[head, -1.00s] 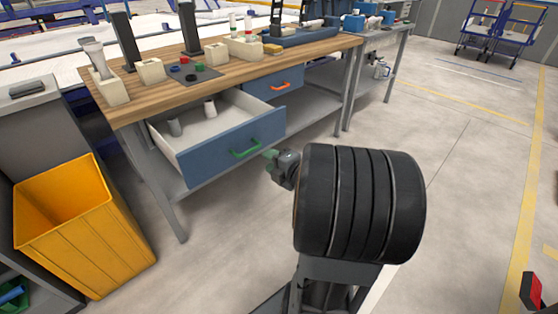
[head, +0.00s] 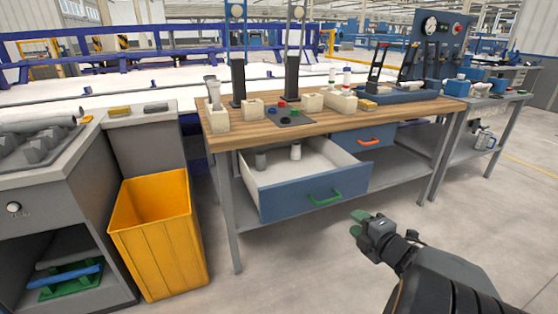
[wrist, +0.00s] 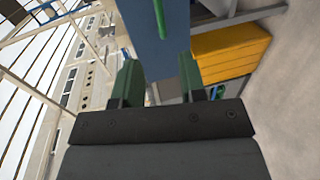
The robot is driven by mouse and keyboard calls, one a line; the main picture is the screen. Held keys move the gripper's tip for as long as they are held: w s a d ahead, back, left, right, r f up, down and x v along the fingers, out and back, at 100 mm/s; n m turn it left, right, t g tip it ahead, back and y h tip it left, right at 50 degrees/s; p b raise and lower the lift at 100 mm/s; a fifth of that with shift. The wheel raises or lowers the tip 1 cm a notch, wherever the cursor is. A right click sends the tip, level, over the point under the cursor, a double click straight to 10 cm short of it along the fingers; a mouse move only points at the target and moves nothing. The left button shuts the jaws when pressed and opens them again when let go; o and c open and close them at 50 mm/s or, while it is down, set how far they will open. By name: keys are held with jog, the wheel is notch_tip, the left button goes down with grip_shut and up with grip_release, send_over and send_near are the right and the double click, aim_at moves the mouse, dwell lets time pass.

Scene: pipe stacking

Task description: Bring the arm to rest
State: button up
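My gripper (head: 362,218) is in front of the workbench, to the right of the open drawer's green handle (head: 324,197) and apart from it. In the wrist view my gripper (wrist: 168,78) shows its two green fingers apart with nothing held between them. The blue drawer (head: 290,203) is pulled out, and two short grey-white pipe pieces (head: 296,151) stand inside it. The wrist view shows the blue drawer front (wrist: 155,25) beyond the fingertips. My arm reaches in from the lower right of the head view.
The wooden workbench (head: 225,137) carries pale blocks, a dark mat (head: 290,118) with coloured rings, and black posts. A second drawer with an orange handle (head: 370,142) is shut. A yellow bin (head: 160,245) stands left. The floor before the bench is clear.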

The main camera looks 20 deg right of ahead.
notch_tip(320, 180, up, 19)
jog(key=w+a+m+g+h+p, duration=0.1)
jog(key=w+m+g+h+p, duration=0.25)
jog(key=m+h+p, duration=1)
jog(key=s+a+r+m+g+y+p, duration=0.3)
jog(key=s+a+r+g+y+p, duration=0.1)
jog(key=a+p, duration=0.4)
jog(key=s+a+r+m+g+y+p, duration=0.3)
jog(key=s+a+r+y+p, duration=0.4)
jog(key=p, duration=0.6)
jog(key=shift+a+r+g+y, duration=0.35)
jog(key=shift+a+r+g, duration=0.05)
jog(key=shift+a+g, duration=0.35)
jog(key=shift+d, duration=0.15)
